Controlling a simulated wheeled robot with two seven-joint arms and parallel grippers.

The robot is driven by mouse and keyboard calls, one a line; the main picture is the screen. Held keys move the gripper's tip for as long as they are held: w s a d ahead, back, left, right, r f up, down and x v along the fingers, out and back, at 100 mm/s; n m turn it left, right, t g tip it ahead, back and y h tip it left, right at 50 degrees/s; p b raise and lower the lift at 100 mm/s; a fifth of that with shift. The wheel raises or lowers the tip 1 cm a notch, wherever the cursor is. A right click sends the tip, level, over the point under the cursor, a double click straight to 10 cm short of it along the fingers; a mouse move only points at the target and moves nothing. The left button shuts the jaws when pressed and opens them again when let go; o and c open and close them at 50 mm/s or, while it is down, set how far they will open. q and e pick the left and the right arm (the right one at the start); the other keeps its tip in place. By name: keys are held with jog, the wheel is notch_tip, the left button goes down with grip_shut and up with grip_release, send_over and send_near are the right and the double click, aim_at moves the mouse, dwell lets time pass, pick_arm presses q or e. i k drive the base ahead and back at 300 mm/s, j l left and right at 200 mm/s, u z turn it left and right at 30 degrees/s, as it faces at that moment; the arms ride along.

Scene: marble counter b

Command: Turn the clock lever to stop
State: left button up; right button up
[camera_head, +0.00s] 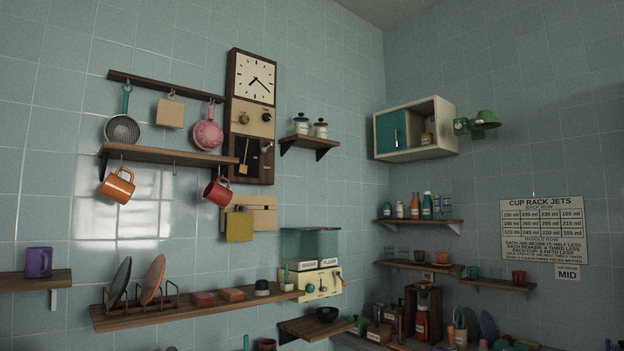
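A tall dark-wood wall clock (230,84) hangs on the tiled wall left of centre, with a square white dial (255,69). Below the dial is a tan panel with a brass knob (243,118) on its left and a dark knob (267,117) on its right, each under a label too small to read. The dark lower case holds a yellowish pendulum-like piece (243,168) and a small light lever-like part (266,148). I cannot tell which part is the stop lever or its setting. Neither of my grippers is in view.
A shelf (170,155) with hanging mugs reaches close to the clock's lower left side. A small shelf with jars (310,141) is on its right. A board with a yellow cloth (239,225) hangs below. A dispenser (320,281) and a plate-rack shelf (195,310) are lower.

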aim_at(263, 150)
jog(key=i+l+u, duration=0.2)
jog(key=i, duration=0.25)
jog(key=i+l+u, duration=0.2)
jog(key=i, duration=0.25)
